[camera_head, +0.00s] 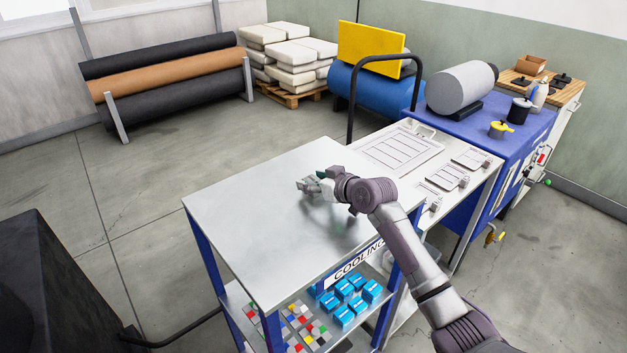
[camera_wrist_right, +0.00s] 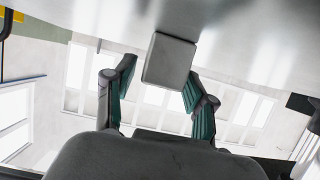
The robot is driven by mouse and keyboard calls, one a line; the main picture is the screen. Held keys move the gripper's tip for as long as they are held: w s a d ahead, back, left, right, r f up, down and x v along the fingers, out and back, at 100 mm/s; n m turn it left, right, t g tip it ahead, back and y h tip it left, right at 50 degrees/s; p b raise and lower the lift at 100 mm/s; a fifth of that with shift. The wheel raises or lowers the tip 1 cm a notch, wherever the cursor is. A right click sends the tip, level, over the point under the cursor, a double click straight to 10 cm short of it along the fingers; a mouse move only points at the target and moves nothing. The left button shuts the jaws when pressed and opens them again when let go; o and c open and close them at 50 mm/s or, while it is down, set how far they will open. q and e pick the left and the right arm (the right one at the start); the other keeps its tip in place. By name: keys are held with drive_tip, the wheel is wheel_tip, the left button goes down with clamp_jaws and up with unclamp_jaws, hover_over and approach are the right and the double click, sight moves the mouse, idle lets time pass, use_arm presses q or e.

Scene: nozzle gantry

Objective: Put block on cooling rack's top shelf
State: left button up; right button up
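The cooling rack's top shelf (camera_head: 270,215) is a bare, shiny metal sheet on blue posts. My right gripper (camera_head: 318,186) is low over this shelf, near its back right part. In the right wrist view, a grey square block (camera_wrist_right: 169,61) lies against the shelf surface (camera_wrist_right: 235,35), just past the fingertips. The green-padded fingers of my right gripper (camera_wrist_right: 161,82) are apart on either side of it, with a gap visible at the left finger. My left gripper is not in view.
Blue blocks (camera_head: 343,299) and small coloured pieces (camera_head: 302,326) are on the rack's lower shelf. A white worktop (camera_head: 408,160) and a black curved rail (camera_head: 352,100) stand close behind the rack. A large dark body (camera_head: 45,290) is at the left. The floor left of the rack is clear.

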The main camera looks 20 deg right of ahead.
drive_tip(key=shift+r, duration=0.15)
drive_tip(key=shift+s+d, duration=0.1)
drive_tip(key=shift+s, duration=0.15)
drive_tip(key=b+v, duration=0.2)
drive_tip(key=v, duration=0.8)
drive_tip(key=shift+s+d+r, duration=0.1)
drive_tip(key=shift+s, duration=0.15)
drive_tip(key=shift+s+d+r, duration=0.15)
drive_tip(key=shift+s+r, duration=0.15)
drive_tip(key=shift+s, duration=0.1)
